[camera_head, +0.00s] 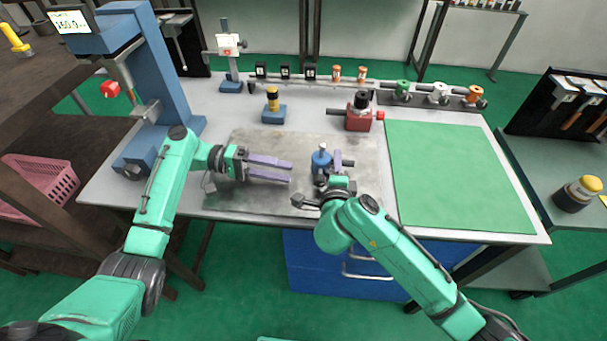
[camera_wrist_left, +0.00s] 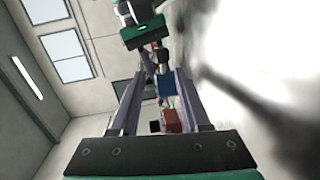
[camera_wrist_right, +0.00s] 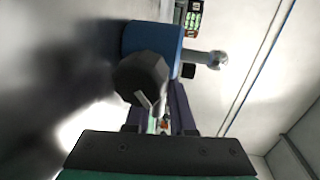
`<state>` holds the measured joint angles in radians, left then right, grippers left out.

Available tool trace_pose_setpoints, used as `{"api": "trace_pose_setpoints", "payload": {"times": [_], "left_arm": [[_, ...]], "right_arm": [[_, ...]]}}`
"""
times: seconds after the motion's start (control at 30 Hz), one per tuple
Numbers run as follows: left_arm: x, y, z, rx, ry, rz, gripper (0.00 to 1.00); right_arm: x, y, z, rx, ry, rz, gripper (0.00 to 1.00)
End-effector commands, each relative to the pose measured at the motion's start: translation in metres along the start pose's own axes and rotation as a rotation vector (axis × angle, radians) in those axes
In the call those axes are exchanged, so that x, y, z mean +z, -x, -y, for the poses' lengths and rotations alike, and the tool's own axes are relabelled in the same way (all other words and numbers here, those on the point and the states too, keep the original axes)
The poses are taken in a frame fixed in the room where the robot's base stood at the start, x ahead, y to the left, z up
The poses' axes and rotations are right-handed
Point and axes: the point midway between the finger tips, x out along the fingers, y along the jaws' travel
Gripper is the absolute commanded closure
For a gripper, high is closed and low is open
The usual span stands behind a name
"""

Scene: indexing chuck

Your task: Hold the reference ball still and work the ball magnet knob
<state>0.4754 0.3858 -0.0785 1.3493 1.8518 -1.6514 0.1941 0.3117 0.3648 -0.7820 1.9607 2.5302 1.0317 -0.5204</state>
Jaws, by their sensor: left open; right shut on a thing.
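The reference ball (camera_wrist_right: 217,60) is a small silver ball on a stem from a blue magnet body (camera_head: 321,160) on the grey plate. The body also shows between my left fingers in the left wrist view (camera_wrist_left: 166,86). A dark knob with a white mark (camera_wrist_right: 140,80) sits on the body, large in the right wrist view. My right gripper (camera_head: 331,161) is shut on the blue body; the knob hides part of its fingers. My left gripper (camera_head: 291,171) is open and empty, left of the body, fingers pointing at it with a visible gap.
A red block (camera_head: 359,115) and a blue-based part with a yellow knob (camera_head: 272,105) stand behind. A blue column stand (camera_head: 160,70) rises at left. The green mat (camera_head: 455,175) at right is clear. Several small parts line the back edge.

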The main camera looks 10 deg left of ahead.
Motion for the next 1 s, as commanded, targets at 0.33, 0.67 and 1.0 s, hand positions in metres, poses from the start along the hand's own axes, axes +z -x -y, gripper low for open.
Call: {"api": "trace_pose_setpoints", "payload": {"times": [0.33,0.67,1.0], "left_arm": [[0.001,0.048,-0.001,0.001,-0.003,0.000,0.53],[-0.005,0.043,-0.022,-0.122,-0.008,0.040,0.53],[-0.003,0.017,-0.081,-0.640,0.026,0.032,0.53]], "right_arm": [[0.000,0.000,-0.004,0.008,0.001,0.000,1.00],[0.000,0.000,-0.003,0.007,0.001,0.000,1.00],[0.000,0.000,-0.004,0.007,0.001,-0.001,1.00]]}}
